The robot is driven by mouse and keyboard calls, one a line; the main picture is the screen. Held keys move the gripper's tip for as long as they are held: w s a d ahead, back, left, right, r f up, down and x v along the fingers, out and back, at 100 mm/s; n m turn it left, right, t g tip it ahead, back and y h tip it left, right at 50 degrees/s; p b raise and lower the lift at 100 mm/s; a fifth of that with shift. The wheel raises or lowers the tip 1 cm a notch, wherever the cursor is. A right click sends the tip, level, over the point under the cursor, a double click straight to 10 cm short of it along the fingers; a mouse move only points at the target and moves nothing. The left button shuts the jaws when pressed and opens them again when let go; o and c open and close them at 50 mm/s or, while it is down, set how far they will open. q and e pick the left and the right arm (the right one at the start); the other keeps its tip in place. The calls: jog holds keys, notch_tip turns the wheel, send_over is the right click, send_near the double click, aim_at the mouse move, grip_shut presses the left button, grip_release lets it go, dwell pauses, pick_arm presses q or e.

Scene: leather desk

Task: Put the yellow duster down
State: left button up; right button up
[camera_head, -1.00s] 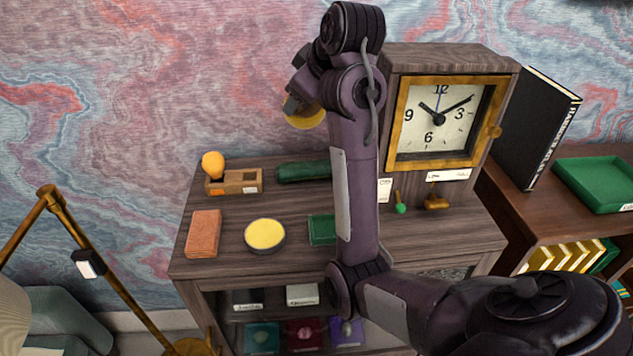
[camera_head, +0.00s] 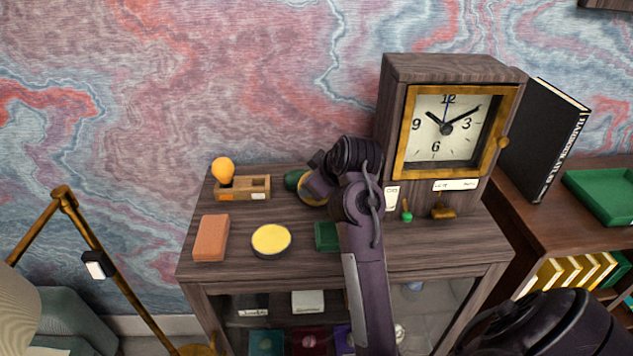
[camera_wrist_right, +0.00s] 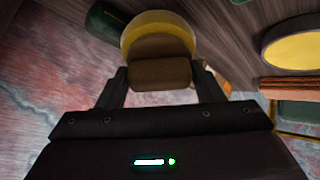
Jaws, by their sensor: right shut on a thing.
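The yellow duster, a round yellow pad with a brown block-like handle, is in my right gripper (camera_wrist_right: 163,82); in the right wrist view the duster (camera_wrist_right: 158,72) sits between the two fingers, held by its handle. My left gripper is not in view.
A yellow-topped tin (camera_head: 271,239), an orange-brown block (camera_head: 211,238) and a wooden holder with an orange ball (camera_head: 242,188) stand left of my arm. A green box (camera_head: 326,237) is near the front. A clock (camera_head: 447,130) stands at right.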

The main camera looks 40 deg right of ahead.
jog(key=shift+s+f, duration=0.1)
jog(key=shift+f, duration=0.65)
jog(key=shift+f, duration=0.25)
jog(key=o, duration=1.2)
jog(key=shift+r, duration=0.1)
jog(key=shift+c, duration=0.2)
